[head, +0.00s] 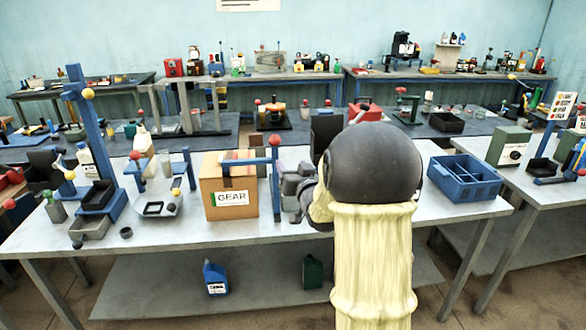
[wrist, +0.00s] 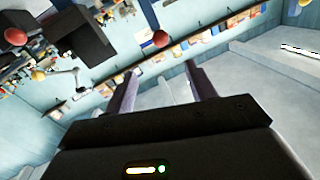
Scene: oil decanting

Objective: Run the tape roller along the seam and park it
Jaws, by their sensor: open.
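I cannot tell for sure whether this is the tape roller. My gripper (wrist: 161,70) is open and empty in the wrist view. A red ball (wrist: 160,39) shows beyond its fingertips, apart from them. My arm partly hides the gripper's surroundings in the head view.
A blue divided crate (head: 465,190) sits right of my arm. Left of the box are a tall blue stand (head: 88,130) and small trays. Jugs (head: 215,278) stand on the lower shelf. Crowded benches line the wall behind.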

